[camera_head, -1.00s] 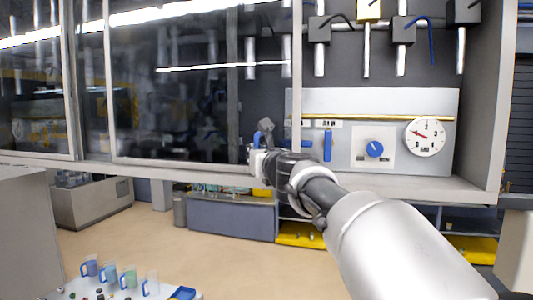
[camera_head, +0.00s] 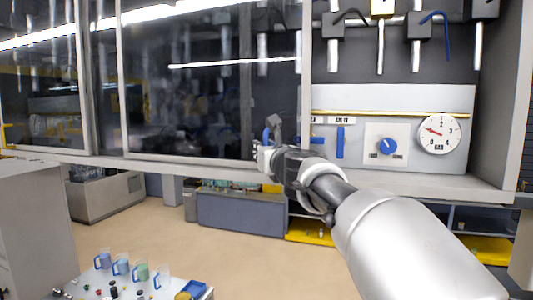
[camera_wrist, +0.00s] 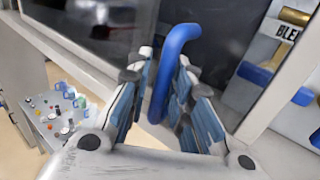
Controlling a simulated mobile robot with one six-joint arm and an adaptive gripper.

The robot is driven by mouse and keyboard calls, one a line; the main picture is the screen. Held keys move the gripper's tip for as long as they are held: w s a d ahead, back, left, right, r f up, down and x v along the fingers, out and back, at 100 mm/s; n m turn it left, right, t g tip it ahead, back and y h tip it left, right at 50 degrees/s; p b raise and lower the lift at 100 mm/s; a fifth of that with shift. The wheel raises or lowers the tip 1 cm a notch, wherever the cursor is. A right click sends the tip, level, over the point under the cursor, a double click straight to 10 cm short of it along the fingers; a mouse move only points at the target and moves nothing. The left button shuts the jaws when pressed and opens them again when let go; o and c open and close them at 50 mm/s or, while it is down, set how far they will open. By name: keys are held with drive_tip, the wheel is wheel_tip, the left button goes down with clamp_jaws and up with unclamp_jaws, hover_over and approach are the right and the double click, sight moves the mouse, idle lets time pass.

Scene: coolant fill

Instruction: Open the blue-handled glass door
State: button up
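The glass door (camera_head: 190,95) is a dark, see-through pane in a light metal frame, on the front of the grey cabinet (camera_head: 490,185). Its blue handle (camera_head: 267,136) stands near the right side of the pane. My gripper (camera_head: 262,150) is at the handle in the head view, partly hiding it. In the wrist view the bent blue handle (camera_wrist: 178,45) rises between the two fingers of my gripper (camera_wrist: 165,95). The fingers stand on either side of it, with a narrow gap seeming to show.
The bay right of the door frame shows a panel (camera_head: 460,100) with a blue knob (camera_head: 387,146) and a gauge (camera_head: 439,134). A white table (camera_head: 75,285) with several blue-handled mugs stands lower left. Open floor (camera_head: 240,265) lies below the cabinet.

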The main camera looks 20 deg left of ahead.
drive_tip(key=v, duration=1.2)
drive_tip(key=shift+s+a, duration=0.1)
drive_tip(key=shift+s, duration=0.05)
